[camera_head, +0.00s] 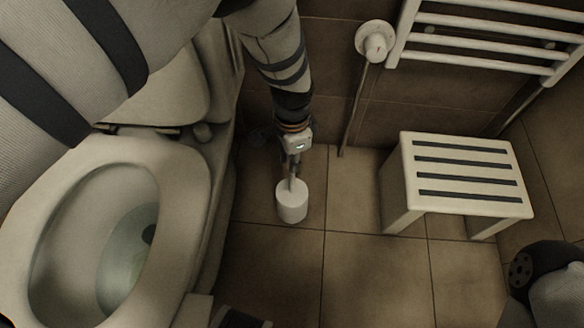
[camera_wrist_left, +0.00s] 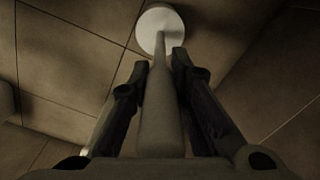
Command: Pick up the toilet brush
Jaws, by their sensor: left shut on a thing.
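The toilet brush is a white round holder (camera_head: 291,203) on the tiled floor with a thin handle (camera_head: 292,183) rising from its top. My left gripper (camera_head: 291,168) is above the holder, at the handle. In the left wrist view the pale handle (camera_wrist_left: 161,110) runs between the two dark fingers (camera_wrist_left: 160,75), which are shut on it. The white holder top (camera_wrist_left: 160,28) shows beyond the fingertips. The brush head is hidden. I cannot tell whether the holder touches the floor. My right gripper is not clearly in view.
A toilet (camera_head: 185,170) with its seat bowl stands close on the left. A white stool (camera_head: 459,177) with dark slats stands on the right. A towel radiator (camera_head: 480,38) and a valve (camera_head: 375,42) are on the back wall. Floor between holder and stool is clear.

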